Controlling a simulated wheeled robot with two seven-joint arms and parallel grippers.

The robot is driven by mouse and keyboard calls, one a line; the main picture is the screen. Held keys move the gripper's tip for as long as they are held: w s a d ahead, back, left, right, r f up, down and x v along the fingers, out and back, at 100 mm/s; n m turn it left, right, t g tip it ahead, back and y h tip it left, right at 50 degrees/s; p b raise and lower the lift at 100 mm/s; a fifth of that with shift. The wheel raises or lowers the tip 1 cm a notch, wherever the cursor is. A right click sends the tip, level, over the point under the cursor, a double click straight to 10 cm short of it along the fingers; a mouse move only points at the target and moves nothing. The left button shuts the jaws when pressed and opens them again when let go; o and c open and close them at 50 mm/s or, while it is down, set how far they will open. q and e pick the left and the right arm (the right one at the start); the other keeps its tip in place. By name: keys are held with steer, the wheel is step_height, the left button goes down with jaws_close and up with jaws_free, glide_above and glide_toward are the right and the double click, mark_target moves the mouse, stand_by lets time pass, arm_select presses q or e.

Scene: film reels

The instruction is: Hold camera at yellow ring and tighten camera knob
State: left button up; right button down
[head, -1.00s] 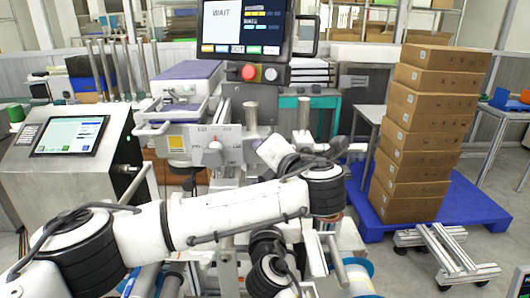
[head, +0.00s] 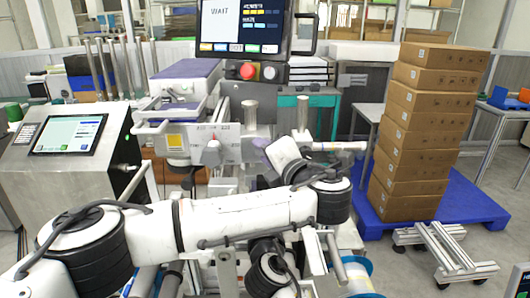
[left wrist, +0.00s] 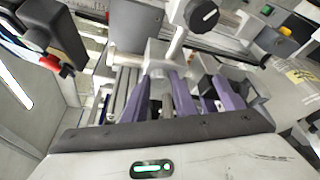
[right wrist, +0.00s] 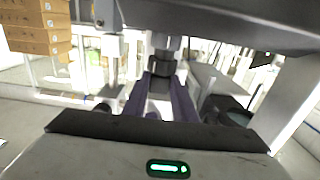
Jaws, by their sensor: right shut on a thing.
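In the right wrist view my right gripper (right wrist: 160,82) has its purple fingers shut on a dark, stepped part (right wrist: 161,62), which looks like the camera body. In the left wrist view my left gripper's purple fingers (left wrist: 160,82) stand apart, with a gap between their tips, just below a pale grey block (left wrist: 158,58). A black round knob with a white mark (left wrist: 203,15) is above and to the right of those fingers, apart from them. I cannot make out the yellow ring. In the head view my arm's white links hide much of the contact area.
A grey machine with a screen (head: 68,135) stands at the left. A monitor (head: 243,26) and a red button (head: 249,71) sit above the bench. Stacked cartons (head: 425,130) stand on a blue pallet (head: 470,205) at the right. A small aluminium frame (head: 450,250) is on the floor.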

arm_select(q)
steer(key=o, duration=0.3)
steer(key=shift+s+d, duration=0.1)
steer(key=v, duration=1.1)
steer(key=shift+s+d+r, duration=0.1)
steer(key=shift+s+r, duration=0.05)
steer(key=shift+s, duration=0.2)
arm_select(e)
steer(key=c, duration=1.4)
jaws_free()
steer(key=shift+o, duration=0.2)
steer(key=shift+s, duration=0.1)
